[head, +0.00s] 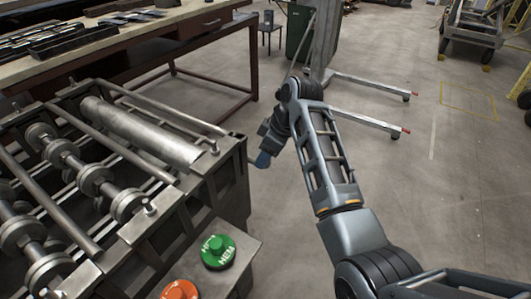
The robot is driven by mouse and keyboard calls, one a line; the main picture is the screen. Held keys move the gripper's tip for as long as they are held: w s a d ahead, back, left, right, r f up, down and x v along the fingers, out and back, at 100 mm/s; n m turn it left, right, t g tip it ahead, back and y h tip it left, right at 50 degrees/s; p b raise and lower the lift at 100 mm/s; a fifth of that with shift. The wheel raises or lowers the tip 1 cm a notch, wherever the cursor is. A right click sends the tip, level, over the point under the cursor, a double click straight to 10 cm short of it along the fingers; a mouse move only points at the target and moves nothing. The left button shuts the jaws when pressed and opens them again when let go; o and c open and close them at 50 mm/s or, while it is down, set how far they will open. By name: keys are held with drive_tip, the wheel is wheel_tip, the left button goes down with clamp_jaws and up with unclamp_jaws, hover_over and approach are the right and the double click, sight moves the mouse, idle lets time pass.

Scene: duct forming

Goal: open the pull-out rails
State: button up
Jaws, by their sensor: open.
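The duct forming machine (240,185) stands at the left, a dark metal frame with round bars, discs on shafts and a wide grey roller (140,130). Long bars, one of them a thin bar (165,108) near the back edge, run across its top; I cannot tell which parts are the pull-out rails. My gripper (262,160) hangs beside the machine's far right corner, pointing down, with a blue tip showing. It is open and seems empty. The arm's wrist hides part of it, and I cannot tell whether it touches the frame.
A green button (218,252) marked HEM and an orange button (180,291) sit on a panel at the machine's front. A workbench (130,45) with metal parts stands behind. A stand with long floor legs (370,88) is beyond my arm.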

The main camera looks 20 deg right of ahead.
clamp_jaws()
idle(0.5)
